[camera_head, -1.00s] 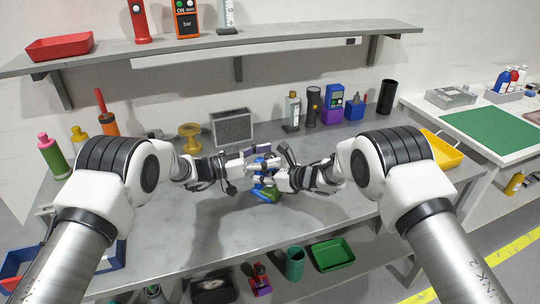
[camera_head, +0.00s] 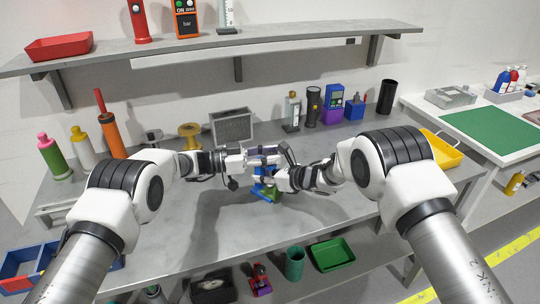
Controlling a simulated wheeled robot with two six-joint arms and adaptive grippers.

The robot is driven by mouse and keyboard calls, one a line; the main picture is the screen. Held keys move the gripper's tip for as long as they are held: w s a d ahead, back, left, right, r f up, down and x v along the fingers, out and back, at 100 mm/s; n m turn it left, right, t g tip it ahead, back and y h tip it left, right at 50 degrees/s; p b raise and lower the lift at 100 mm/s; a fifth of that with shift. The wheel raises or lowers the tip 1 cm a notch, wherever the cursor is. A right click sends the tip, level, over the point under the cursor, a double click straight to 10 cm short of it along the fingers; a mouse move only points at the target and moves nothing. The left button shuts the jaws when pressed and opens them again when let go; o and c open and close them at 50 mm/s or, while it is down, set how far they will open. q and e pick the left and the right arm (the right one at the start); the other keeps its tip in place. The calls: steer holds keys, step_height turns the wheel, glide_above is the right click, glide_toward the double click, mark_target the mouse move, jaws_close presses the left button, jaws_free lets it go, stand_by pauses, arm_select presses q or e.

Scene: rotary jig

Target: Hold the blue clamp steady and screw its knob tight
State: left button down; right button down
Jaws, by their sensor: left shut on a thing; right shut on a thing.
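The blue clamp (camera_head: 261,191) is near the middle of the workbench, with a green part (camera_head: 273,194) beside its lower end. The grippers hide most of its upper part. My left gripper (camera_head: 268,151) comes in from the left, above the clamp, with its fingers shut. The knob is too small and covered to make out clearly between them. My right gripper (camera_head: 263,176) comes in from the right, lower down, shut on the clamp's upper part.
Behind stand a yellow spool (camera_head: 190,133), a grey mesh box (camera_head: 231,126), a dark flashlight (camera_head: 312,105) and a blue-purple meter (camera_head: 333,103). Bottles (camera_head: 55,156) stand at the left. A shelf (camera_head: 210,44) runs above. The front of the bench (camera_head: 200,245) is clear.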

arm_select(q)
steer(key=shift+m+g, duration=0.5)
steer(key=shift+g, duration=0.3)
steer(key=shift+s, duration=0.1)
steer(key=c, duration=0.8)
jaws_free()
steer(key=a, duration=1.2)
steer(key=shift+s, duration=0.4)
